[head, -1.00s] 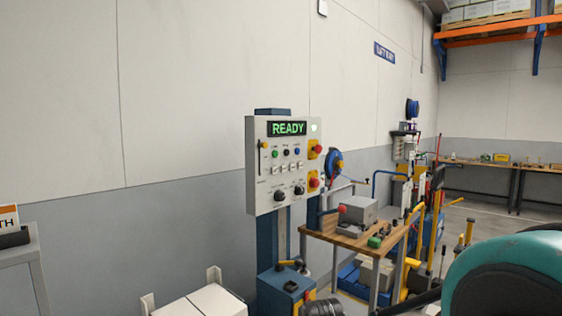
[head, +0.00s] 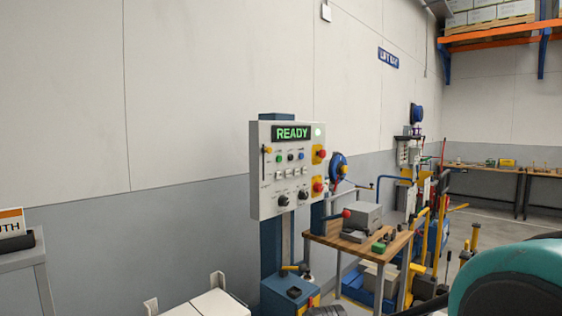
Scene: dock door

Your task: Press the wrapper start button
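A grey control panel (head: 268,196) stands on a blue post in the middle of the head view. Its lit display (head: 292,133) reads READY in green. Below the display is a row of small buttons, with a green button (head: 279,159) at the left, then a dark one and a blue one (head: 301,156). The button labels are too small to read, so I cannot tell which one is the wrapper start button. My gripper does not show in the head view.
A wooden-topped table (head: 330,236) with a grey box (head: 362,215) stands right of the panel. White boxes (head: 207,303) are low in front. Yellow posts (head: 474,237) and benches (head: 478,168) are farther right. Part of my arm fills the lower right corner.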

